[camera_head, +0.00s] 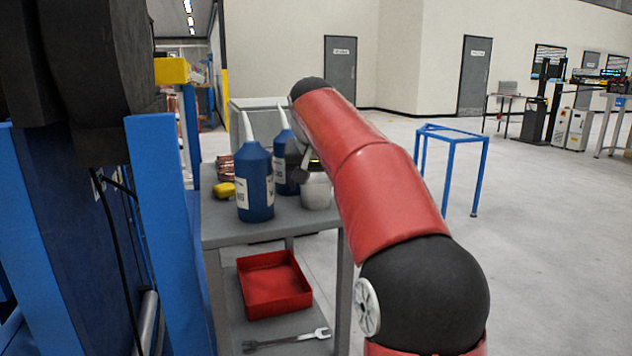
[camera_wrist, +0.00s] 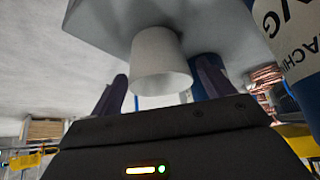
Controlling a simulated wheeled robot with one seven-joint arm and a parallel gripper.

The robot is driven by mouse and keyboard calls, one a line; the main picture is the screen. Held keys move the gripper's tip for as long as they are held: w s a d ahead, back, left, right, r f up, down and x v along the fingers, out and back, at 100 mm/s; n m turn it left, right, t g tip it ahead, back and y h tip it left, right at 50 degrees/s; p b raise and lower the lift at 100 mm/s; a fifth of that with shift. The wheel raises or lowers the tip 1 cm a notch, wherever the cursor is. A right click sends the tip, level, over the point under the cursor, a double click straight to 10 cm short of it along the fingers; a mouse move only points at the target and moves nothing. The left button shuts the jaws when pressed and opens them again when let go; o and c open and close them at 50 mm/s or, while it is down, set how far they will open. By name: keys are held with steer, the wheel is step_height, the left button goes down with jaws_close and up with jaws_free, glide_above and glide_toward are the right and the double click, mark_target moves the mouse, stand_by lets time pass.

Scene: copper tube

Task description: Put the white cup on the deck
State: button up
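The white cup (camera_head: 316,191) appears to stand upright on the grey top of the cart (camera_head: 290,222), near its right side and beside the blue bottles. In the wrist view, which looks upside down, the white cup (camera_wrist: 160,62) shows between the two dark fingers of my gripper (camera_wrist: 165,75). The fingers are apart, with a visible gap between the left finger and the cup; contact on the right side is unclear. In the head view my arm hides most of the gripper. I cannot tell which surface is the deck.
Two blue bottles (camera_head: 255,180) (camera_head: 285,165) with white spouts stand close left of the cup. A yellow object (camera_head: 224,190) and copper pieces (camera_head: 224,167) lie farther left. A red tray (camera_head: 272,284) and a wrench (camera_head: 287,340) rest on the lower shelf. A blue frame (camera_head: 452,137) stands right.

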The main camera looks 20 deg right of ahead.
steer(key=p+v, duration=0.2)
steer(key=v, duration=1)
steer(key=shift+r+p, duration=0.2)
steer(key=shift+p, duration=0.15)
steer(key=shift+a, duration=0.1)
